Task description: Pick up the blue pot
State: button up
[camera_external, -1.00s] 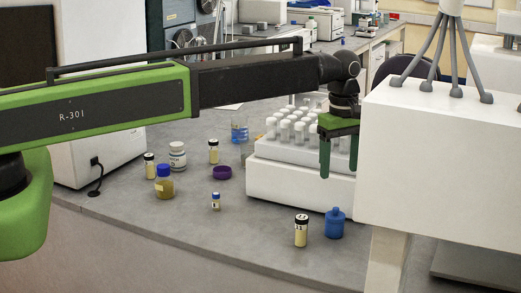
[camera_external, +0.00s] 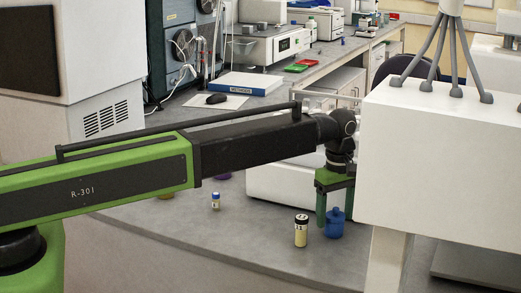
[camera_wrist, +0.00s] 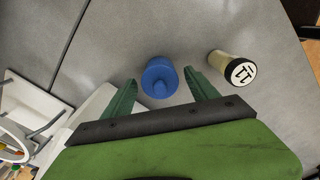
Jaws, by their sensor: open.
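The blue pot (camera_external: 335,225) stands upright on the grey bench, in front of the white rack base. It also shows in the wrist view (camera_wrist: 158,78), seen from above with its narrower top toward me. My gripper (camera_external: 332,208) points down with its green fingers apart. In the external view the left finger hangs just left of the pot's top and the pot partly overlaps the finger area. In the wrist view my gripper (camera_wrist: 162,88) is open, with the pot between the two fingertips and a gap on each side. I cannot tell the exact fingertip height.
A cream vial with a black cap (camera_external: 301,230) stands just left of the pot; its lid shows close to the right finger in the wrist view (camera_wrist: 240,71). A small blue-capped vial (camera_external: 215,201) stands farther left. A large white machine (camera_external: 440,160) is close on the right.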

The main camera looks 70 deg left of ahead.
notch_tip(320, 180, down, 2)
jog(key=shift+f+b, duration=0.1)
jog(key=shift+b, duration=0.3)
jog(key=shift+r, duration=0.2)
jog(key=c, duration=1.3)
jog(key=shift+o, duration=0.2)
